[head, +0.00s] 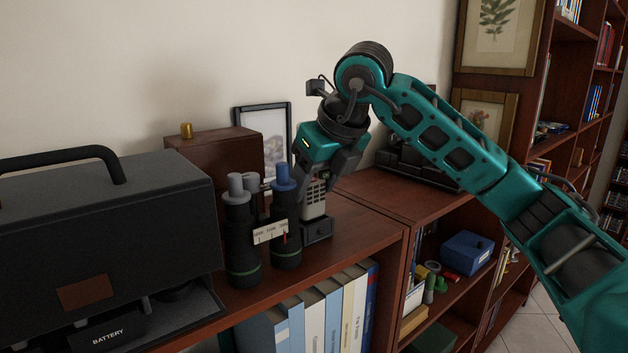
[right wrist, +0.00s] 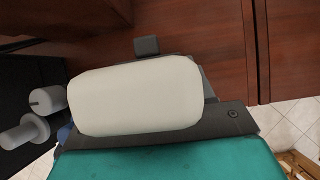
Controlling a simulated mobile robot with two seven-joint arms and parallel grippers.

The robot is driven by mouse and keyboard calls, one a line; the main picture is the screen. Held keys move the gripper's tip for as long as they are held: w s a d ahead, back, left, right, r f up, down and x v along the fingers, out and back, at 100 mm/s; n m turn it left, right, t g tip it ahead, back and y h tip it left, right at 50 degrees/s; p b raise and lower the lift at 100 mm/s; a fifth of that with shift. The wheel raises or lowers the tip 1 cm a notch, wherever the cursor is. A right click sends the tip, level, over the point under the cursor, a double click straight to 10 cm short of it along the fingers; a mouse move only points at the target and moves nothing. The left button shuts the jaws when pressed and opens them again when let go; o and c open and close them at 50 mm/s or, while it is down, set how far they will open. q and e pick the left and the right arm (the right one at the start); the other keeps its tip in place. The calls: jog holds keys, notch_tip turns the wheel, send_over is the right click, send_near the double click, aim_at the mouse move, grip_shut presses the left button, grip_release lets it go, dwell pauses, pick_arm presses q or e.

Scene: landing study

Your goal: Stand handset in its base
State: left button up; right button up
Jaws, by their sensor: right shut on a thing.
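The handset (head: 315,200) is pale with a dark keypad face and stands about upright on the shelf top. My right gripper (head: 325,178) is shut on its upper part from above. The dark small base (head: 317,231) is directly under the handset's lower end. They look touching or nearly so; I cannot tell whether the handset is seated in it. In the right wrist view the handset (right wrist: 135,97) shows as a cream rounded end against a dark gripper finger (right wrist: 215,122). My left gripper is not in view.
A large black case (head: 110,230) fills the left. A brown box (head: 215,150) and a picture frame (head: 264,125) stand behind. Bare shelf top (head: 365,222) lies to the right.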

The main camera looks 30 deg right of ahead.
jog(key=shift+f+b, duration=0.55)
jog(key=shift+f, duration=0.25)
jog(key=shift+f+b, duration=0.4)
jog(key=shift+f, duration=0.1)
jog(key=shift+f, duration=0.15)
dwell(0.5)
jog(key=o, duration=1.1)
